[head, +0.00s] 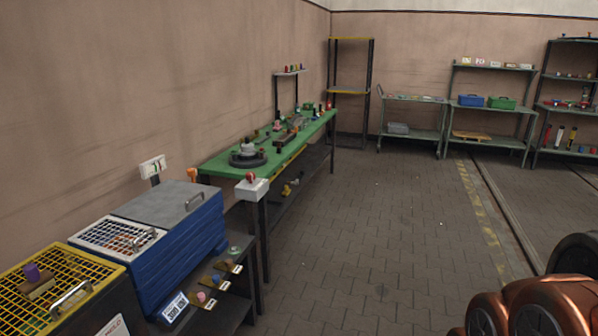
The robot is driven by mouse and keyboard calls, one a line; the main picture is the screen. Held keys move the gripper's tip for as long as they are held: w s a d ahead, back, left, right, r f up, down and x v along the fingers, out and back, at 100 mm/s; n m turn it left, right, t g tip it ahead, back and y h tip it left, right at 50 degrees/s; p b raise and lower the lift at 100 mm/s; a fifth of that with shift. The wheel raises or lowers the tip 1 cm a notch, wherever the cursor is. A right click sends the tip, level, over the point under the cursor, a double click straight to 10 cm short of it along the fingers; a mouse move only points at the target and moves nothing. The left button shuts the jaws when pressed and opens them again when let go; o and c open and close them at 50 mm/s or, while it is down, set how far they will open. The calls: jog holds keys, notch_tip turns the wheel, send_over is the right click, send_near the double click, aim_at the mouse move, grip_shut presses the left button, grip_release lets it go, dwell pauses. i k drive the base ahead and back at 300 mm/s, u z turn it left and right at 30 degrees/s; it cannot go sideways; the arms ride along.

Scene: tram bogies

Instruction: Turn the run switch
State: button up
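A white box with a red knob (251,183) is fixed at the near end of the green-topped workbench (222,168). It looks like the run switch, but no label is readable and I cannot tell which way the knob points. A white wall box (153,166) with small dark and red marks is on the wall to the left; its details are too small to tell. My gripper is not in view. Only copper-coloured parts of my arm show at the lower right, far from the bench.
A blue machine (185,250) with a lidded top and a yellow-grated bin (60,280) stand at the left. A low dark shelf (235,300) holds small knobs and a display. Shelving racks (490,115) stand at the back. The paved floor (370,220) in the middle is clear.

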aim_at(250, 177)
jog(key=z, duration=0.1)
jog(key=i, duration=2.2)
jog(key=u, duration=3.1)
